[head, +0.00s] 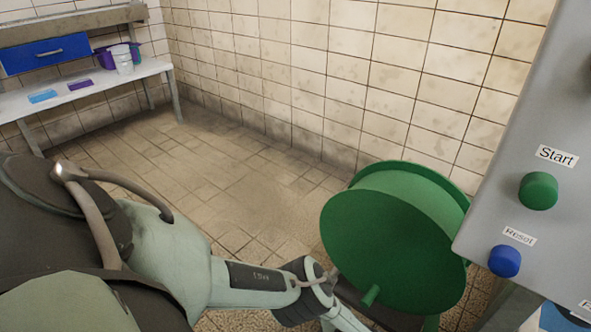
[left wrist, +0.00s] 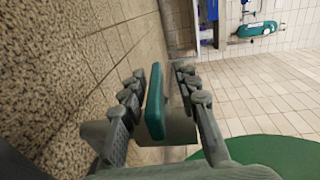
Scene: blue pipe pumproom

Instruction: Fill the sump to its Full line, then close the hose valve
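In the left wrist view my left gripper (left wrist: 162,92) has its two fingers spread, one on each side of a flat teal handle (left wrist: 155,100). Narrow gaps show between the handle and both fingers. The handle looks like a valve lever, but what it is fixed to is mostly hidden. In the head view my left arm reaches from the left toward the green hose reel (head: 385,235); its gripper is cut off at the bottom edge. The reel's green rim also shows in the left wrist view (left wrist: 275,155). The sump, its Full line and my right gripper are not in view.
A grey panel at the right carries a green Start button (head: 538,191) and a blue Reset button (head: 505,261). A white bench (head: 110,82) with a bucket (head: 123,63) stands at the back left. A teal cylinder (left wrist: 257,30) is near the far wall. The middle floor is clear.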

